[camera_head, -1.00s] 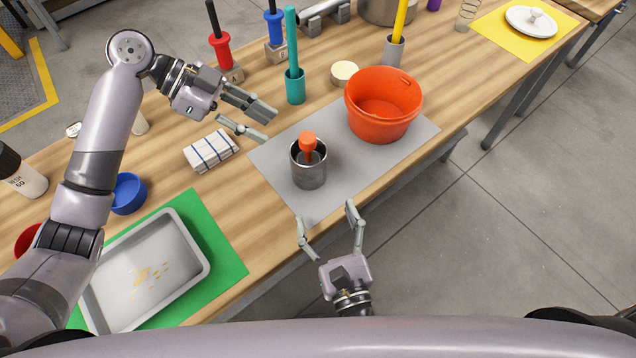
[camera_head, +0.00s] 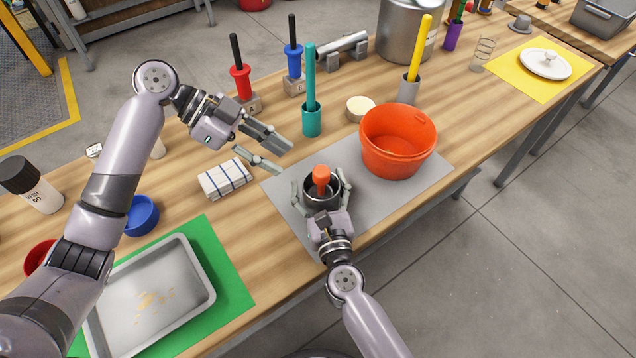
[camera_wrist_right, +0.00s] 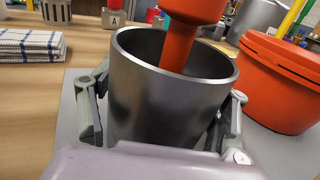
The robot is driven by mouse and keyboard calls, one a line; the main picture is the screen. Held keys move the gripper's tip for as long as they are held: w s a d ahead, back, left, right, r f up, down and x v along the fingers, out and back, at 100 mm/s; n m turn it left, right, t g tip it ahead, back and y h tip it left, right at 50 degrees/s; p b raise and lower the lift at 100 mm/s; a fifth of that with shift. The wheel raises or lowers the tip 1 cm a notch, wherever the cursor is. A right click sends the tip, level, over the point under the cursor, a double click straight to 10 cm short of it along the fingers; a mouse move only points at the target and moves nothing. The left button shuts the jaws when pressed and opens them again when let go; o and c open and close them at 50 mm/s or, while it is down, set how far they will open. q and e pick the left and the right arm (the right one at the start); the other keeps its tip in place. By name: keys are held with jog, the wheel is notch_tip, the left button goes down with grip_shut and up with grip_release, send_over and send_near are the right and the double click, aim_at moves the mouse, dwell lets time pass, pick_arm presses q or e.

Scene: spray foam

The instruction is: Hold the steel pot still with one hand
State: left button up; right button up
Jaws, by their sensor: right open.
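The steel pot (camera_head: 322,199) stands upright on the grey mat (camera_head: 400,188), with an orange-headed tool (camera_head: 321,178) standing in it. In the right wrist view the pot (camera_wrist_right: 165,105) fills the middle and the orange tool (camera_wrist_right: 180,40) reaches down inside it. My right gripper (camera_head: 321,192) is open, with one finger on each side of the pot. Whether the fingers touch its wall I cannot tell. My left gripper (camera_head: 284,156) is open and empty above the table, behind and left of the pot.
An orange bucket (camera_head: 395,150) stands close right of the pot. A folded checked cloth (camera_head: 225,179) lies to the left. A teal holder (camera_head: 312,120) and a cream round piece (camera_head: 360,107) stand behind. A metal tray (camera_head: 205,290) lies on a green mat at front left.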

aim_at(315, 181)
jog(key=shift+w, duration=0.1)
jog(key=shift+c, duration=0.2)
jog(key=c, duration=1.5)
pick_arm(q)
jog(key=shift+o, duration=1.3)
jog(key=shift+s+d+f, duration=0.15)
jog(key=shift+f, duration=0.05)
pick_arm(e)
jog(key=shift+o, duration=0.2)
pick_arm(q)
jog(key=shift+o, duration=0.8)
jog(key=s+f+h, duration=0.1)
jog(key=s+d+n+t+h, duration=0.1)
jog(key=h, duration=0.1)
jog(key=s+d+f+t+h, duration=0.1)
jog(key=shift+s+d+f+n, duration=0.1)
jog(key=shift+s+f+n, duration=0.15)
jog(key=shift+f+n, duration=0.05)
jog(key=s+a+f+n+t+h, duration=0.2)
jog(key=s+a+n+t, duration=0.15)
jog(key=n+t, duration=0.35)
jog(key=shift+m+t, duration=0.4)
jog(key=shift+t, duration=0.1)
jog(key=shift+x, duration=5.9)
